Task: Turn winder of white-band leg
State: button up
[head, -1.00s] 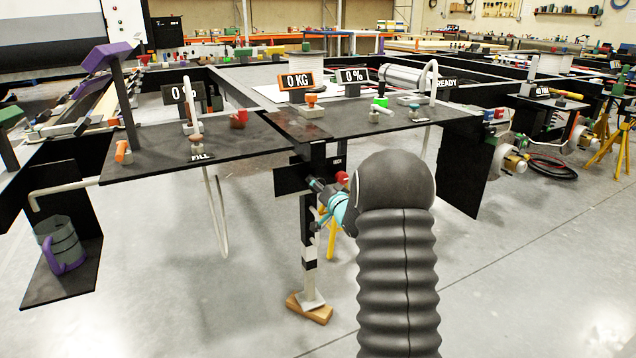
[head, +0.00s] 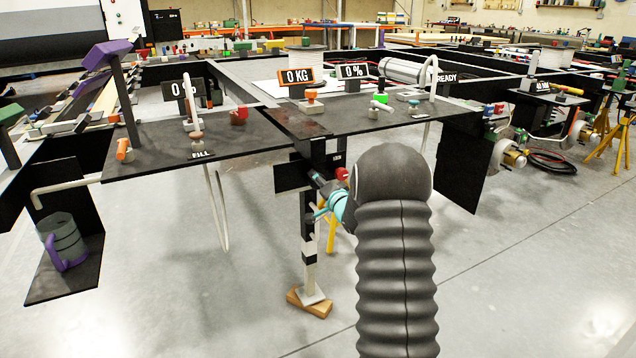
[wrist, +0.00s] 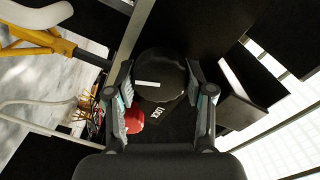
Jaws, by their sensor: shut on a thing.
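The white-band leg (head: 309,270) stands upright under the front of the chassis, dark with white bands. Its foot rests on a wooden block (head: 320,309). The winder shows in the wrist view as a round dark knob (wrist: 165,70) with one white mark line, lying roughly level. My gripper (wrist: 160,92) has its two fingers on the knob's left and right sides, shut on it. In the head view my gripper (head: 322,197) reaches the upper leg from the right, and my dark arm hides part of it. A red knob (wrist: 134,120) sits just below the winder beside a LOCK label (wrist: 160,112).
The black chassis deck (head: 240,140) lies above and left, with posts and signs. A dark panel (wrist: 250,90) stands right of the winder in the wrist view. A yellow stand (head: 331,235) is behind the leg. The floor in front is clear.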

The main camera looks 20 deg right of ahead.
jog(key=o, duration=1.2)
jog(key=shift+c, duration=0.2)
jog(key=s, duration=1.2)
jog(key=shift+d, duration=0.2)
